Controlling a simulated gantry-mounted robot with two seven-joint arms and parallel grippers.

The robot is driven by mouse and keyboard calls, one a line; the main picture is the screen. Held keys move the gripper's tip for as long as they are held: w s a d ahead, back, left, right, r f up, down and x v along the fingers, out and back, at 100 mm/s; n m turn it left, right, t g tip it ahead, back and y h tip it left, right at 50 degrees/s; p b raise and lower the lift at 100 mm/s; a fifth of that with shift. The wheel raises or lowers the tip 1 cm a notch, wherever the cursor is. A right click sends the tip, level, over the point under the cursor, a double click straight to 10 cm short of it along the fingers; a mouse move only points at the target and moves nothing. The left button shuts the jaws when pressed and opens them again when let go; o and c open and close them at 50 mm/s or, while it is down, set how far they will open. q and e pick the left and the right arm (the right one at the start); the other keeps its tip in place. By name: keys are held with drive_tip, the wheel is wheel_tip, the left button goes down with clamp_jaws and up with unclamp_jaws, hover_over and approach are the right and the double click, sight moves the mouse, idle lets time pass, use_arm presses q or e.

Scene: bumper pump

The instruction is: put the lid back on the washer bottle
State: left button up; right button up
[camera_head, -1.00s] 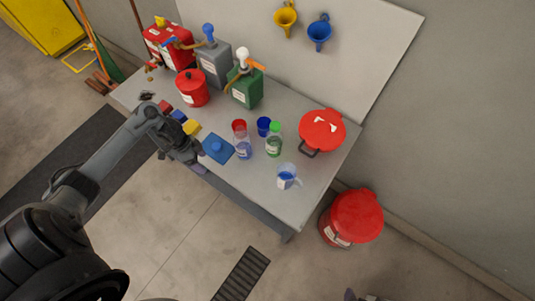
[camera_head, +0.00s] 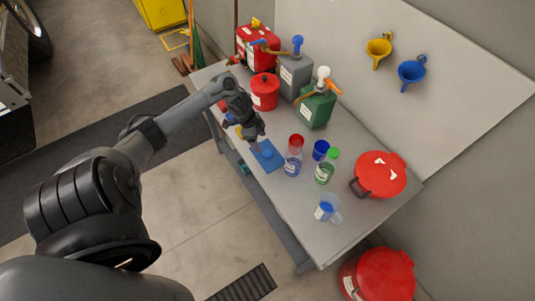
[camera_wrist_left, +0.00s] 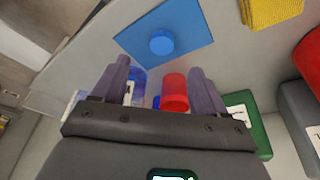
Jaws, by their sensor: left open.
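A round blue lid (camera_head: 267,153) with a knob-like form lies on a flat blue square mat (camera_head: 277,165) near the bench's front edge. In the left wrist view the lid (camera_wrist_left: 161,41) and mat (camera_wrist_left: 195,22) are ahead of my fingers. A clear bottle (camera_head: 292,168) with blue liquid and a white label stands right of the mat. It shows partly between my fingers in the wrist view. My left gripper (camera_head: 256,143) is open and empty, its fingers pointing down by the mat's left side, apart from the lid. My right gripper is out of view.
A red cylinder (camera_wrist_left: 174,92) stands beside the bottle. A blue cup (camera_head: 321,149), a green-topped bottle (camera_head: 325,173), a jug (camera_head: 327,209) and a red-lidded container (camera_head: 381,174) stand farther right. Red, grey and green cans (camera_head: 316,111) line the back. A yellow cloth (camera_wrist_left: 270,10) lies near the mat.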

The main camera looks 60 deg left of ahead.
sight(267, 153)
use_arm(q)
drive_tip(key=x, duration=0.3)
drive_tip(key=shift+f, duration=0.3)
drive_tip(key=shift+w+d+f, duration=0.1)
drive_tip(key=shift+w+f, duration=0.05)
drive_tip(key=shift+f, duration=0.1)
drive_tip(key=shift+b+x, duration=0.65)
drive_tip(key=shift+x, duration=1.7)
drive_tip(key=shift+w, duration=0.2)
drive_tip(key=shift+c, duration=0.2)
drive_tip(key=c, duration=1.1)
